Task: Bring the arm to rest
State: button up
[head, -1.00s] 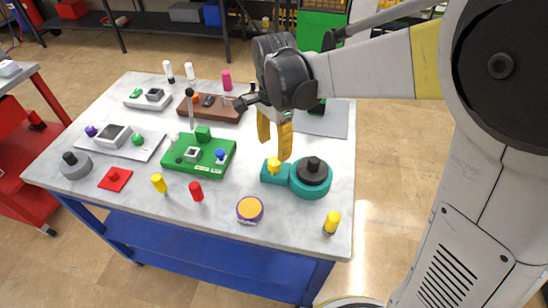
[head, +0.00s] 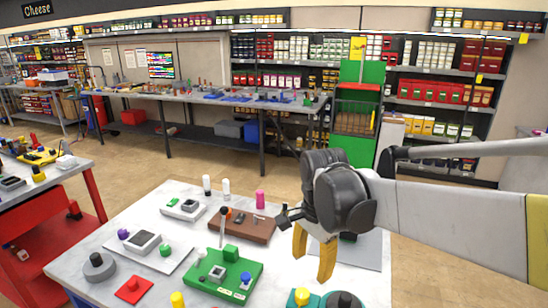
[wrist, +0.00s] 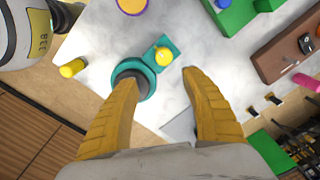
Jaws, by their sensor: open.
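My gripper (head: 313,254) has yellow-orange fingers and hangs over the right side of the white marble-topped table (head: 178,200). In the wrist view my gripper (wrist: 160,90) has its two fingers spread apart with nothing between them.
A green board (head: 224,277), a brown board (head: 243,226) and a white board (head: 150,250) lie left of my gripper. A red cart (head: 45,235) stands at left. A long bench (head: 200,97) and shelves are behind, with open floor between.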

jog(key=s+d+n+t, duration=0.6)
jog(key=s+d+n, duration=0.3)
jog(key=s+n, duration=0.2)
jog(key=shift+s+r, duration=0.4)
jog(key=shift+s, duration=0.9)
